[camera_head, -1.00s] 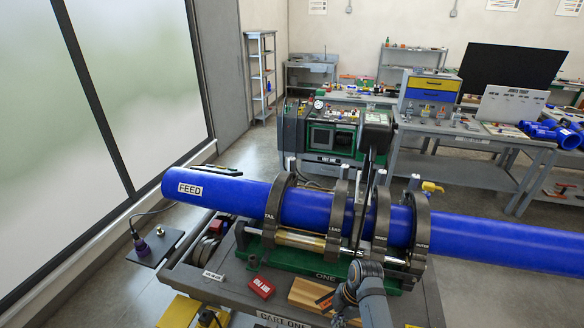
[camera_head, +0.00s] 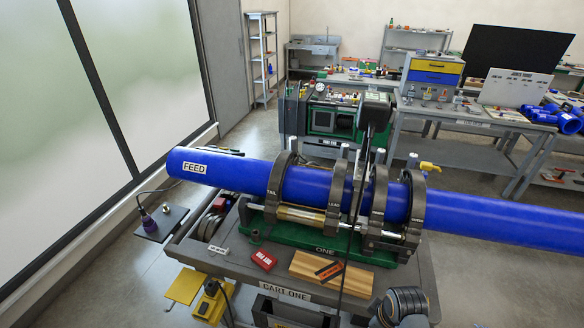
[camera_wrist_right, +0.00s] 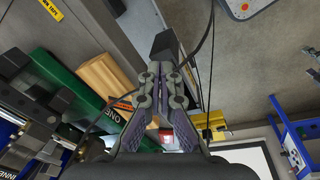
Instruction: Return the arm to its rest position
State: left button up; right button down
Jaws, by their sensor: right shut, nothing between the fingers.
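My right gripper (camera_wrist_right: 160,72) is shut and empty in the right wrist view, its fingers together above the cart area. In the head view, part of my right arm (camera_head: 403,304) shows at the bottom edge, right of the front of the cart (camera_head: 215,258); its gripper cannot be made out there. My left arm and gripper are not in view.
A long blue pipe (camera_head: 232,171) lies in dark clamp rings on the green base (camera_head: 285,230). A wooden block (camera_head: 318,268) and a red block (camera_head: 263,260) lie on the cart. A yellow pedal (camera_head: 210,304) stands in front. A dark cable (camera_head: 346,265) hangs across the cart.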

jog(key=s+d+r+m+t+h, duration=0.1)
jog(key=s+d+r+m+t, duration=0.15)
jog(key=s+r+m, duration=0.45)
notch_tip(320, 180, down, 36)
jog(key=s+d+m+g+b, duration=0.1)
jog(key=s+d+g+b, duration=0.15)
jog(key=b, duration=0.55)
pick_arm(q)
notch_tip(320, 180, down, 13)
jog(key=b, duration=0.5)
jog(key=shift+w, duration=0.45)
pick_arm(e)
jog(key=s+d+f, duration=0.1)
jog(key=s+f, duration=1.6)
jog(key=f, duration=0.3)
jog(key=shift+d+f+m+g, duration=0.2)
jog(key=shift+f+m+g, duration=0.1)
jog(key=shift+g, duration=0.1)
